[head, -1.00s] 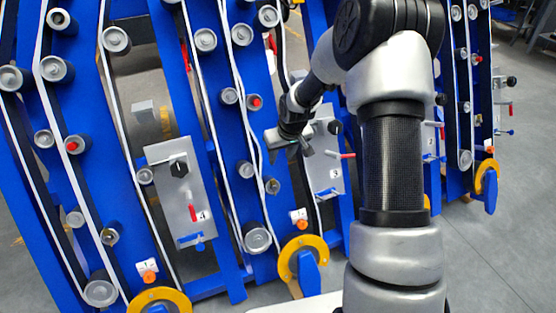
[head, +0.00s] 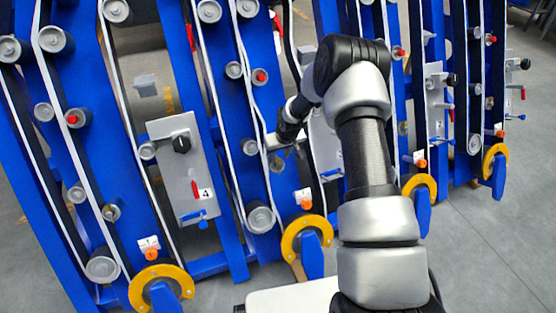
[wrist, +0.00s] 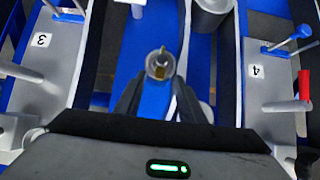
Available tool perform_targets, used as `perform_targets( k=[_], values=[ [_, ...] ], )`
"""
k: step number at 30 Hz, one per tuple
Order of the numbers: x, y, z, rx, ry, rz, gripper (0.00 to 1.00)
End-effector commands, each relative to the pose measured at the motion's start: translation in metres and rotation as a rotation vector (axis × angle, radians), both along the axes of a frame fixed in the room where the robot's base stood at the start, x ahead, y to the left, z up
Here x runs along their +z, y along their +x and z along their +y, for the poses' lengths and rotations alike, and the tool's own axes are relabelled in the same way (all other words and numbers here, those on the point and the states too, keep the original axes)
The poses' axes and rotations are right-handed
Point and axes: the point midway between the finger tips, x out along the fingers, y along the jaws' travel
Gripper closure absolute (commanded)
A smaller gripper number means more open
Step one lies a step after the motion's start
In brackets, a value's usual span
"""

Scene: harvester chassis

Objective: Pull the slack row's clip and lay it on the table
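Tall blue rows carry white belts over grey rollers. In the row just right of panel 4, the belt (head: 258,120) bows sideways beside my gripper (head: 285,141). In the wrist view my gripper (wrist: 160,103) is open, its two dark fingers apart and empty. A small round metal peg (wrist: 160,64) with a brass-coloured middle sits ahead of the fingertips, between them in the picture. I cannot tell whether it bears the clip or whether the fingers touch it. A white flat surface (head: 288,301), perhaps the table, shows at the bottom of the head view.
Panel 4 (head: 180,165) and panel 3 (wrist: 48,55) flank this row, with levers and knobs sticking out. A large roller (wrist: 210,15) stands close by at upper right in the wrist view. Grey floor lies open at right.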

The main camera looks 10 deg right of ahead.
Motion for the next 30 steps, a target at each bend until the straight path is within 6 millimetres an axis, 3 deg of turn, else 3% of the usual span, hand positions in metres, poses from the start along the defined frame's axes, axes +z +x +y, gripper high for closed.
perform_targets(
  k=[6,17,23,30],
  values=[
    [-0.021,0.008,0.002,-0.001,0.000,0.000,0.64],
    [-0.024,0.010,0.002,-0.001,0.001,-0.001,0.64],
    [-0.024,0.010,0.002,0.000,0.000,-0.001,0.98],
    [-0.021,0.011,0.002,0.000,0.000,-0.001,1.00]
  ],
)
